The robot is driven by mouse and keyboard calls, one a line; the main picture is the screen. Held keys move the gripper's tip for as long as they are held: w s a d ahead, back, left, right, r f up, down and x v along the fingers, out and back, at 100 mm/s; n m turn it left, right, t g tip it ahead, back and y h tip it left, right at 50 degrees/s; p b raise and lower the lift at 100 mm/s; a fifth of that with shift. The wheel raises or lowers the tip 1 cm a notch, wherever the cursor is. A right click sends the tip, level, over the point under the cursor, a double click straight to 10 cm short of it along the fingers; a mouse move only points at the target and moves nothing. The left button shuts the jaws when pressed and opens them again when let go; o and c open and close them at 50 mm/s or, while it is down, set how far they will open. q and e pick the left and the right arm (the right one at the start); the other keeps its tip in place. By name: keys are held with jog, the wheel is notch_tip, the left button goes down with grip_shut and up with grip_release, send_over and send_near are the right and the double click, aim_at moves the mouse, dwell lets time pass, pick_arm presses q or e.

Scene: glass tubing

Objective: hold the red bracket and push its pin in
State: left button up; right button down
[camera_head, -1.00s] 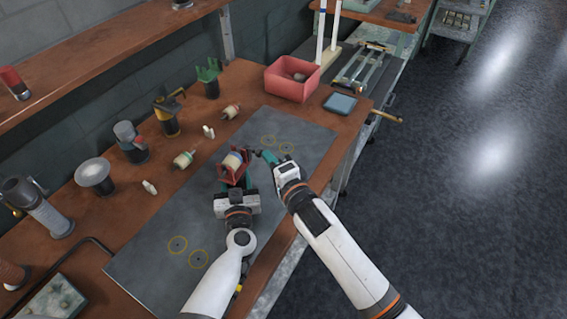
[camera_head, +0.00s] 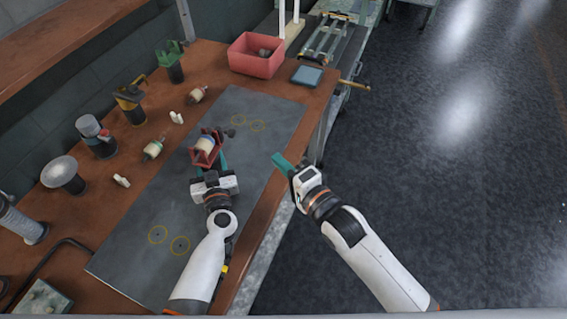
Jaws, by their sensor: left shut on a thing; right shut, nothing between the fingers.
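The red bracket (camera_head: 197,157) is over the dark mat, with a pale roller with a blue band (camera_head: 206,144) between its sides. My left gripper (camera_head: 208,166) is shut on the bracket from the near side; its teal fingers partly hide the bracket's lower part. A small dark knob (camera_head: 230,133), which looks like the pin's head, shows at the bracket's right side. How deep the pin sits cannot be told. My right gripper (camera_head: 279,161) is shut and empty, to the right of the bracket and apart from it, near the table's right edge.
The dark mat (camera_head: 140,262) has yellow ring marks and is mostly clear. Loose rollers (camera_head: 153,148) and small white pieces (camera_head: 122,180) lie left of it. Several tools stand further left. A red bin (camera_head: 256,58) and a blue-grey pad (camera_head: 307,76) are at the back.

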pick_arm(q)
jog(key=shift+a, duration=0.1)
dwell(0.3)
jog(key=o, duration=1.3)
